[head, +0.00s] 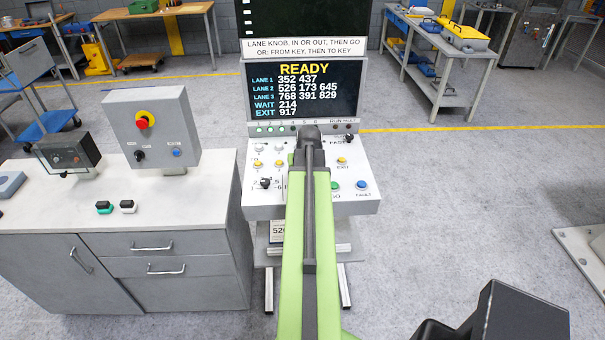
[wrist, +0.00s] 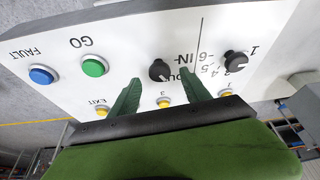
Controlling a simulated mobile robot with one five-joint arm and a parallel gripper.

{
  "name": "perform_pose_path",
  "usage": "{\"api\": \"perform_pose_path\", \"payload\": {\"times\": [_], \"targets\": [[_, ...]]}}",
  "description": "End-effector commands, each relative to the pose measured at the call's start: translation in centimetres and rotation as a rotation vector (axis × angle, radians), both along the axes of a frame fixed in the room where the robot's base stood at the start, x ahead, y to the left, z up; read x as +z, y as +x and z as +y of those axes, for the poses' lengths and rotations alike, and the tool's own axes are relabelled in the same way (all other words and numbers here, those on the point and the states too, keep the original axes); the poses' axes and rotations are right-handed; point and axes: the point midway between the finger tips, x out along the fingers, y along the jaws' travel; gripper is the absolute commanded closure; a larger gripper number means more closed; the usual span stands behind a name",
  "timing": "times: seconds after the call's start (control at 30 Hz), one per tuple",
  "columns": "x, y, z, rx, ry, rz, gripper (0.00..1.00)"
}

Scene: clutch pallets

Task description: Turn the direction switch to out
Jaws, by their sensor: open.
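The direction switch (wrist: 160,70) is a black round knob on the white sloped panel (wrist: 120,25) in the wrist view, where the lettering is upside down. The IN label and a partly covered OUT label stand to its right. I cannot clearly read which way it points. My gripper (wrist: 158,78) is open, with green fingers on either side of the knob in the picture. No contact is visible. In the head view my arm hides the switch and the gripper; the panel (head: 254,205) shows on both sides of it.
The black lane knob (wrist: 235,62) lies right of the right finger. The green GO (wrist: 94,66) and blue FAULT (wrist: 41,75) buttons lie left. Yellow buttons sit near the fingers. The screen (head: 304,88) reads READY.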

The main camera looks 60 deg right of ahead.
Motion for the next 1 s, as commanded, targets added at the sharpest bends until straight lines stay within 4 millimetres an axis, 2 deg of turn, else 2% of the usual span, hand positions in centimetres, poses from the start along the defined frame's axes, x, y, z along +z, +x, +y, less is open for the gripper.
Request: {"api": "perform_pose_path", "payload": {"times": [0.03,0.5,0.67,1.0], "targets": [[2.1,-0.4,0.4,0.0,0.0,0.0,0.45],[12.4,-3.2,3.6,0.0,0.001,0.0,0.45],[13.7,-3.6,4.1,0.0,0.001,0.0,0.45],[13.4,-3.7,4.1,0.0,0.001,0.0,0.45]]}}
